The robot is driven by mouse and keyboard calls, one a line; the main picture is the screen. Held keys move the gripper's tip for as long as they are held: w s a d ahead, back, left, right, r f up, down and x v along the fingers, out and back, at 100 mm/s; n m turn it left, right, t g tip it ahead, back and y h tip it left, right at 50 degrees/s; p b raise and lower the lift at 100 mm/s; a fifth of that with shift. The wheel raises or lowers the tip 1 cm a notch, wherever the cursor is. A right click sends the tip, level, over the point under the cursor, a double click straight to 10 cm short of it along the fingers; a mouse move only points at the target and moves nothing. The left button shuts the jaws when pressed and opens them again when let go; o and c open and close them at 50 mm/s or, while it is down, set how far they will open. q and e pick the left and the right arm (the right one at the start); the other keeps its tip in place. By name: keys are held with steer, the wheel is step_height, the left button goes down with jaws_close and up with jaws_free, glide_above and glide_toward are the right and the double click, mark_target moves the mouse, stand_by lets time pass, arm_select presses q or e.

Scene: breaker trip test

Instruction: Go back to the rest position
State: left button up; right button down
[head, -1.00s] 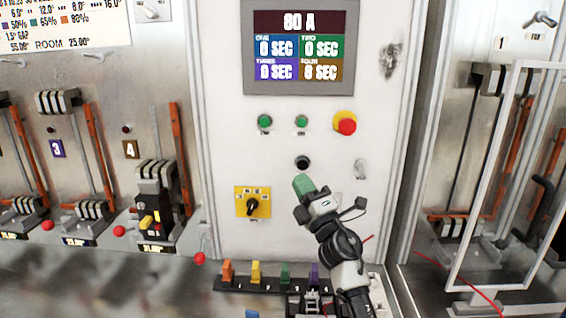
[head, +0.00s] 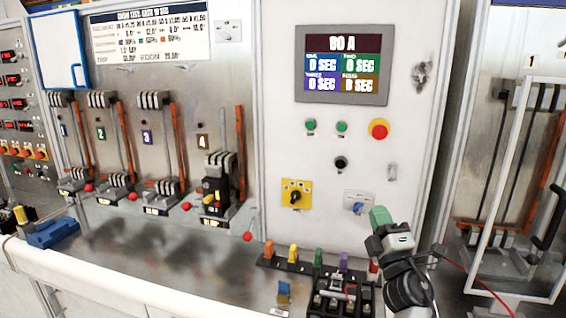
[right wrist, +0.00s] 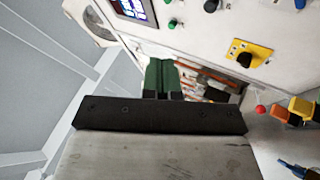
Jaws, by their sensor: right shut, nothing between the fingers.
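My right gripper (head: 380,216) has green fingertips and is in front of the lower right part of the white control panel (head: 318,220), beside the small blue-handled switch (head: 357,207). Its fingers are shut with nothing between them. In the right wrist view the green fingers (right wrist: 161,76) are together, with the panel beyond them. My left gripper is in neither view.
The panel carries a display (head: 342,65), a yellow rotary switch (head: 296,194) and a red button (head: 379,129). Colored plugs (head: 292,254) and a black terminal block (head: 335,298) sit on the bench close to my right arm. A clear guard frame (head: 515,190) stands at the right.

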steer(key=s+d+f+m+g+h, duration=0.3)
steer(key=s+f+m+g+h, duration=0.15)
steer(key=s+f+m, duration=0.5)
steer(key=s+d+f+m+g+h, duration=0.35)
steer(key=s+f+m+g, duration=0.3)
steer(key=f, duration=0.55)
steer(key=s+a+f+m+g+y, duration=0.1)
steer(key=s+a+f+g+y, duration=0.25)
steer(key=s, duration=0.85)
steer(key=s+a+f+g+y, duration=0.1)
steer(key=s+a+f+g, duration=0.35)
steer(key=s, duration=0.75)
step_height(320, 180, down, 29)
steer(key=s+d+g+b, duration=0.1)
steer(key=s+g+b, duration=0.1)
steer(key=g, duration=0.1)
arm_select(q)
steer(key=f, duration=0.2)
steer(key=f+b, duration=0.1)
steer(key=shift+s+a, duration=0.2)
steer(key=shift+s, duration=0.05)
arm_select(e)
steer(key=s+d+f, duration=0.3)
steer(key=s+f, duration=1.2)
steer(key=f, duration=0.1)
steer(key=shift+g+h, duration=0.35)
steer(key=shift+g, duration=0.05)
